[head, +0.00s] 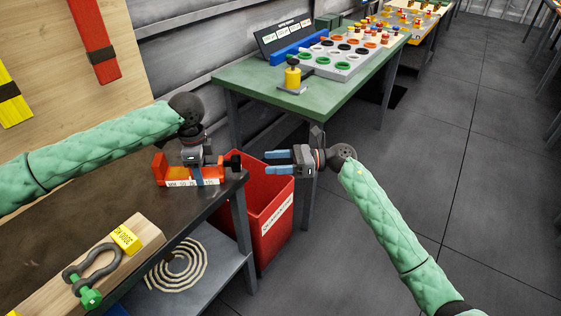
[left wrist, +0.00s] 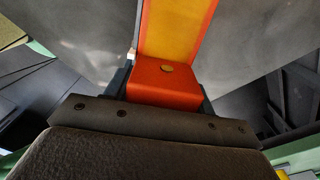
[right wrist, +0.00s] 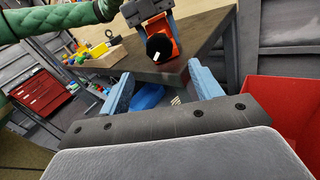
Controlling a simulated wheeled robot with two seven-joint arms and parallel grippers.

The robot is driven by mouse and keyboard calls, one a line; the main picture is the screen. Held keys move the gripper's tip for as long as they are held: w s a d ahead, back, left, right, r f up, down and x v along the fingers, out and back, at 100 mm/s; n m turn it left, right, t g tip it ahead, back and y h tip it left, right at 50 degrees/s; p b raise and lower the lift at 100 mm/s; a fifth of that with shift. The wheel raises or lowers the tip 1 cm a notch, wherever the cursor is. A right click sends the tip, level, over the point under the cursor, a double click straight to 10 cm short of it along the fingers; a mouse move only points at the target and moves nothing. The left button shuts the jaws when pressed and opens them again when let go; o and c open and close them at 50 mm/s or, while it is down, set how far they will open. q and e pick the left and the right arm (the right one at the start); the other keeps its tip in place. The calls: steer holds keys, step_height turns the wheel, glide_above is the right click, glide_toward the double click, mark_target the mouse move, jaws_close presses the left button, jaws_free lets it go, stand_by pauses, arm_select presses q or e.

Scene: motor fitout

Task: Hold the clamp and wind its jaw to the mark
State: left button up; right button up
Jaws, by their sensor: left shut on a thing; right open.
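The orange clamp (head: 190,176) sits at the right end of the dark workbench, with a white scale strip (head: 190,183) along its front. Its black knob (head: 233,162) points right past the bench end. My left gripper (head: 194,160) is shut on the clamp from above; the left wrist view shows the orange body (left wrist: 165,82) between the fingers. My right gripper (head: 272,163) is open and empty, its blue fingers pointing left at the knob, a short gap away. In the right wrist view the knob (right wrist: 159,47) shows beyond and between the open fingertips (right wrist: 163,80). The jaw's place against the mark cannot be read.
A red bin (head: 268,205) stands on the floor beside the bench, below my right gripper. A wooden block (head: 100,262) with a shackle (head: 92,270) and yellow tag lies nearer on the bench. A green table (head: 330,90) with coloured parts stands behind.

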arm_select(q)
steer(key=shift+r, duration=0.1)
stand_by(0.5)
steer(key=o, duration=1.2)
steer(key=shift+c, duration=0.2)
